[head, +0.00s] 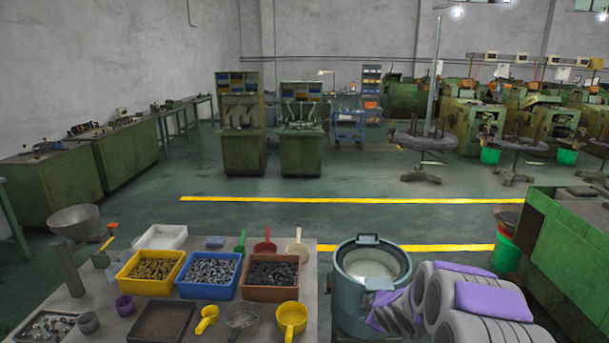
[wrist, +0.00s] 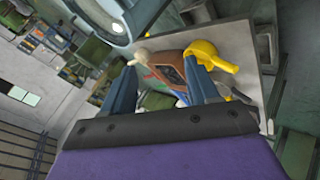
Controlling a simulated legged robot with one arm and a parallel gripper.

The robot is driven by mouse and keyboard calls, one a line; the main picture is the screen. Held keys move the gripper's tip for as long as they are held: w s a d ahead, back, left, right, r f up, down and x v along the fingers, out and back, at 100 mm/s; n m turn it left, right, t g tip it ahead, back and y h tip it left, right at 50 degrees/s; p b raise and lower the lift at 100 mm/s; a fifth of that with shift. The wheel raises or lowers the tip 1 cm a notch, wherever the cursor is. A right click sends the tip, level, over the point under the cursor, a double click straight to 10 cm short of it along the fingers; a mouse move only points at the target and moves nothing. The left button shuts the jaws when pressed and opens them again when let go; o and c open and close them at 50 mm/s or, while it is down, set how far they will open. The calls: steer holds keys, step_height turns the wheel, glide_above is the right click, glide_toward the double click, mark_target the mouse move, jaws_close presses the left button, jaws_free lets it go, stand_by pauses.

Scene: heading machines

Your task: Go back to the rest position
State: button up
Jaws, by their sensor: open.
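My gripper (wrist: 162,64) shows in the wrist view with its two blue-grey fingers spread apart. No object is clearly held between them; the brown-orange bin (wrist: 170,68) and the table show beyond the gap. A yellow scoop (wrist: 210,55) appears behind the right finger. In the head view my grey and purple arm is folded at the lower right, beside the round blue-grey drum (head: 343,290). The fingertips cannot be made out clearly there.
The table (head: 312,270) holds a yellow bin (head: 133,285), a blue bin (head: 190,290), an orange-brown bin (head: 252,293) and several scoops. A green machine (head: 570,260) stands close at the right. Open floor (head: 330,222) lies beyond the table.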

steer(key=s+d+r+m+g+h, duration=0.1)
steer(key=s+r+m+g+h, duration=0.25)
steer(key=s, duration=0.75)
steer(key=s+r+m+g, duration=0.2)
steer(key=s+r+m, duration=0.3)
steer(key=s, duration=0.6)
steer(key=s+a+r+m+g, duration=0.1)
steer(key=s+a, duration=0.1)
steer(key=s, duration=0.7)
steer(key=s+a+r+m+g+y, duration=0.1)
steer(key=s+a+r+m+g, duration=0.1)
steer(key=s, duration=0.7)
steer(key=s+a+r+m+g+y, duration=0.1)
steer(key=s+a+g, duration=0.1)
steer(key=s, duration=0.7)
steer(key=shift+s+a+r, duration=0.25)
steer(key=shift+s+r, duration=0.05)
steer(key=shift+s, duration=0.1)
steer(key=shift+m, duration=0.25)
